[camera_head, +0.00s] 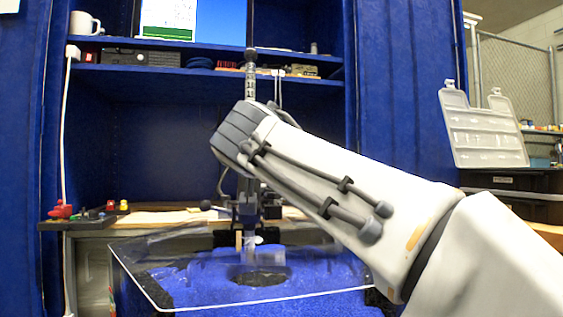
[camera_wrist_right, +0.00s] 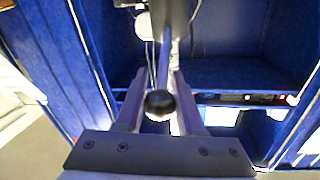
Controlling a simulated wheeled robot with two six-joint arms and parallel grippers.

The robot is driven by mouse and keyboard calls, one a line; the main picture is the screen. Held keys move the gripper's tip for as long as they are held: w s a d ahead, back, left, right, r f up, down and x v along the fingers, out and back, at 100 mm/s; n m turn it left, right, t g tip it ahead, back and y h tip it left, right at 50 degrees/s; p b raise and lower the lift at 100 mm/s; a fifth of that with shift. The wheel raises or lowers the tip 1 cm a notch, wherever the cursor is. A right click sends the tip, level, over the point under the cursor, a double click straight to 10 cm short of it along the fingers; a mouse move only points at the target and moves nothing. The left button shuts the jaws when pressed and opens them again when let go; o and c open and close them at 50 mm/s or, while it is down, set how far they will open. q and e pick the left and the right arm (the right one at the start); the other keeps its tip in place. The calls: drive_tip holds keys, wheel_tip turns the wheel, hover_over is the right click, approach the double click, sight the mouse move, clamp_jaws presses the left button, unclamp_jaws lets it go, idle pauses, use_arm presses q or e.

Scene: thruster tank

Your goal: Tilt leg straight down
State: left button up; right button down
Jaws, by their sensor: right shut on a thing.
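The thruster leg stands near the middle of the head view. Its upper pole (camera_head: 251,75) with scale marks rises above my arm, and its clamp (camera_head: 248,208) shows below. The lower leg (camera_head: 262,252), blurred behind clear plastic, looks about upright above the tank's dark opening; tilt toward or away from me cannot be judged. My right arm hides the middle. In the right wrist view my right gripper (camera_wrist_right: 163,80) is shut on a thin grey rod (camera_wrist_right: 165,50) with a black ball knob (camera_wrist_right: 160,102) at its near end. The head view hides its fingers. My left gripper is not in view.
The blue tank (camera_head: 330,270) has a clear cover with a pale front edge (camera_head: 260,304). Blue shelves (camera_head: 200,75) with a monitor and mug stand behind. A small ledge (camera_head: 75,222) holds red and yellow parts at left. An open clear case (camera_head: 485,135) stands at right.

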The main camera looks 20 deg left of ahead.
drive_tip(key=shift+f, duration=0.2)
drive_tip(key=c, duration=0.5)
unclamp_jaws()
drive_tip(key=shift+c, duration=0.2)
drive_tip(key=shift+r, duration=0.1)
drive_tip(key=shift+s, duration=0.1)
drive_tip(key=shift+s+d, duration=0.15)
drive_tip(key=shift+s, duration=0.2)
drive_tip(key=b+v, duration=0.1)
drive_tip(key=v, duration=0.8)
drive_tip(key=shift+s, duration=0.25)
drive_tip(key=shift+d, duration=0.15)
